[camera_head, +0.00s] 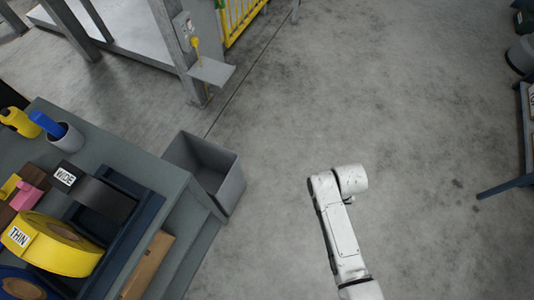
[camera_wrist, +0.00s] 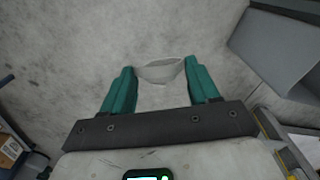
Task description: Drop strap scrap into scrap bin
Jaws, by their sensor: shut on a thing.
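My gripper (camera_wrist: 160,82) shows in the wrist view with two teal fingers closed on a pale grey, curved strap scrap (camera_wrist: 160,72). The scrap spans between the fingertips, above the concrete floor. The scrap bin, an open grey box (camera_head: 232,187), stands on the floor beside the workbench in the head view. A grey box that looks like the bin (camera_wrist: 272,50) is at the upper right of the wrist view, apart from the gripper. In the head view my arm is right of the bin; the gripper and scrap cannot be made out there.
The grey workbench (camera_head: 105,150) at left holds a yellow tape roll marked THIN (camera_head: 65,250), a WIDE roll (camera_head: 102,200) and a cup with a blue tool (camera_head: 64,138). A yellow rail (camera_head: 238,18) is at the back. Floor between bin and arm is clear.

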